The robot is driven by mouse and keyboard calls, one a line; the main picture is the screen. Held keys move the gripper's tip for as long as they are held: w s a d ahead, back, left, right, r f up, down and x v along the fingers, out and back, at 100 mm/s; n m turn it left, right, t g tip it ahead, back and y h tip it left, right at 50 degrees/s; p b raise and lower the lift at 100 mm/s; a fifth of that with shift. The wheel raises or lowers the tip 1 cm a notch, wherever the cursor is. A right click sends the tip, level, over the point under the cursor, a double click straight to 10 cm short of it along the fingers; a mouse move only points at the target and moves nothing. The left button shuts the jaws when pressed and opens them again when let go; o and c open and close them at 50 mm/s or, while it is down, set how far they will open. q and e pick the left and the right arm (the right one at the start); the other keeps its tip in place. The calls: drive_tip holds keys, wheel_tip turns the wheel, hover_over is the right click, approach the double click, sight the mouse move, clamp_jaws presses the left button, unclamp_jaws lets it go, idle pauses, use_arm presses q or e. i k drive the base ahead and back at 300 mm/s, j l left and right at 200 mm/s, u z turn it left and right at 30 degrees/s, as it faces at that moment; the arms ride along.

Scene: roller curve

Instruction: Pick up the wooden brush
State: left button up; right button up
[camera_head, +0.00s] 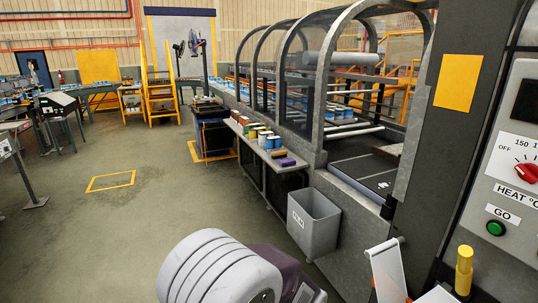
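I cannot make out the wooden brush for certain. A small brown item (279,153) lies near the front end of the narrow side shelf (262,150), next to a purple item (286,162). It is too small to tell whether it is the brush.
Several coloured cans stand on the shelf. The arched machine (345,60) and control panel (505,190) fill the right. A large grey ribbed form (215,268) blocks the bottom centre. Open floor (110,225) lies left.

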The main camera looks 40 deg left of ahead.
sight(279, 154)
drive_tip(key=u, duration=1.25)
